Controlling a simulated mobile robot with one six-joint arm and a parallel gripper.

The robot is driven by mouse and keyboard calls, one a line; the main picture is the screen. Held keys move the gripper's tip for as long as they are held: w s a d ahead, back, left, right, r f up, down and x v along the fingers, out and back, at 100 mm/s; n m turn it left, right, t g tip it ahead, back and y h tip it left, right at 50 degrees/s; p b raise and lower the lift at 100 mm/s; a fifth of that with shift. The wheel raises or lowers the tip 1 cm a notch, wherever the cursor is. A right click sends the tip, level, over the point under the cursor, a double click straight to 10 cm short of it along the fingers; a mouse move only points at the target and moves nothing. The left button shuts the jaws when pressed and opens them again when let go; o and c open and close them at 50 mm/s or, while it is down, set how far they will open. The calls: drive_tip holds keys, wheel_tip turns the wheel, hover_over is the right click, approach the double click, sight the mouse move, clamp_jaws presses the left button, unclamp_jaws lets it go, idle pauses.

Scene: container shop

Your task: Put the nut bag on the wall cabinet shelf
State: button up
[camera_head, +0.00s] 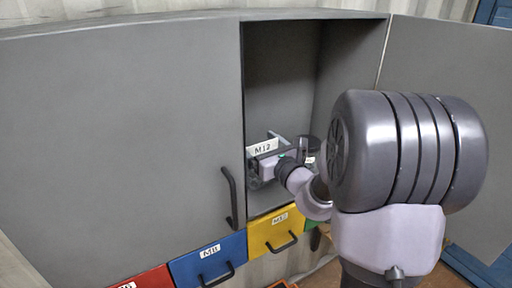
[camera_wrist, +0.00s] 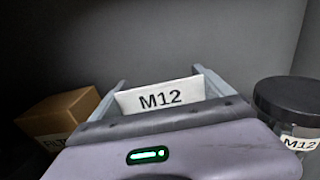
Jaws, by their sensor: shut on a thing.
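The nut bag is a pale packet marked M12 (camera_head: 262,149), inside the open bay of the grey wall cabinet (camera_head: 130,120). My gripper (camera_head: 270,143) is shut on it; in the wrist view the bag (camera_wrist: 160,95) sits between the two grey fingers of my gripper (camera_wrist: 162,86). The bag's lower part is hidden behind my gripper body. The cabinet's inner floor (camera_head: 262,200) shows below my gripper. I cannot tell whether the bag touches a shelf surface.
A black-lidded jar marked M12 (camera_wrist: 290,100) stands close at the right of my gripper. A brown box (camera_wrist: 58,115) is at the left. The left door is closed; the right door (camera_head: 450,60) is open. Blue (camera_head: 190,268) and yellow (camera_head: 265,240) drawers lie below.

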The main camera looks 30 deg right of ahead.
drive_tip(key=shift+f, duration=0.1)
drive_tip(key=o, duration=1.8)
drive_tip(key=shift+w, duration=0.1)
drive_tip(key=shift+s+r, duration=0.2)
drive_tip(key=shift+s, duration=0.05)
drive_tip(key=s, duration=1.1)
drive_tip(key=shift+s+d, duration=0.25)
drive_tip(key=shift+s, duration=0.05)
